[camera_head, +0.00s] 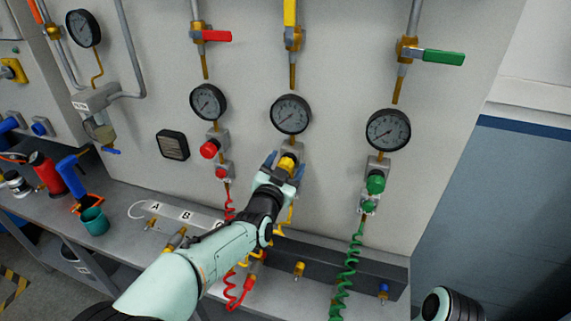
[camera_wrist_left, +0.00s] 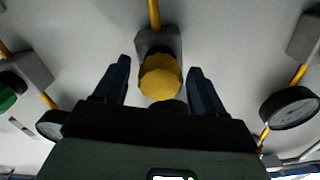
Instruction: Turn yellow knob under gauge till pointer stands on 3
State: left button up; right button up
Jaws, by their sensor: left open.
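The yellow knob (camera_head: 287,163) sits on a grey block under the middle gauge (camera_head: 291,114). The gauge has a dark rim and grey face; its pointer is too small to read against the numbers. My left gripper (camera_head: 284,168) reaches up to the knob from below. In the left wrist view, the yellow knob (camera_wrist_left: 160,77) lies between the two open fingers of the left gripper (camera_wrist_left: 160,80), with a gap on each side. My right gripper is not in view; a dark rounded part of mine shows at the lower right of the head view.
A red knob (camera_head: 209,149) under its gauge (camera_head: 208,102) is to the left. A green knob (camera_head: 376,184) under another gauge (camera_head: 388,130) is to the right. Coiled red (camera_head: 238,290) and green hoses (camera_head: 349,265) hang down to the bench. A teal cup (camera_head: 95,221) stands at left.

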pick_arm(q)
jog(key=shift+s, duration=0.1)
jog(key=c, duration=1)
jog(key=shift+o, duration=0.2)
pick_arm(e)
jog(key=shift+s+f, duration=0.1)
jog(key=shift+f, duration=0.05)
pick_arm(q)
jog(key=m+b, duration=0.1)
jog(key=m, duration=0.2)
jog(key=shift+f+b, duration=0.1)
jog(key=shift+b, duration=0.2)
jog(key=m+b, duration=0.1)
jog(key=m, duration=0.4)
jog(key=shift+d+b, duration=0.15)
jog(key=shift+b, duration=0.2)
jog(key=m+b, duration=0.1)
jog(key=m, duration=0.2)
jog(key=shift+f+m+b, duration=0.1)
jog(key=shift+m+b, duration=0.2)
jog(key=shift+b, duration=0.05)
jog(key=shift+m+b, duration=1)
jog(key=shift+m, duration=0.6)
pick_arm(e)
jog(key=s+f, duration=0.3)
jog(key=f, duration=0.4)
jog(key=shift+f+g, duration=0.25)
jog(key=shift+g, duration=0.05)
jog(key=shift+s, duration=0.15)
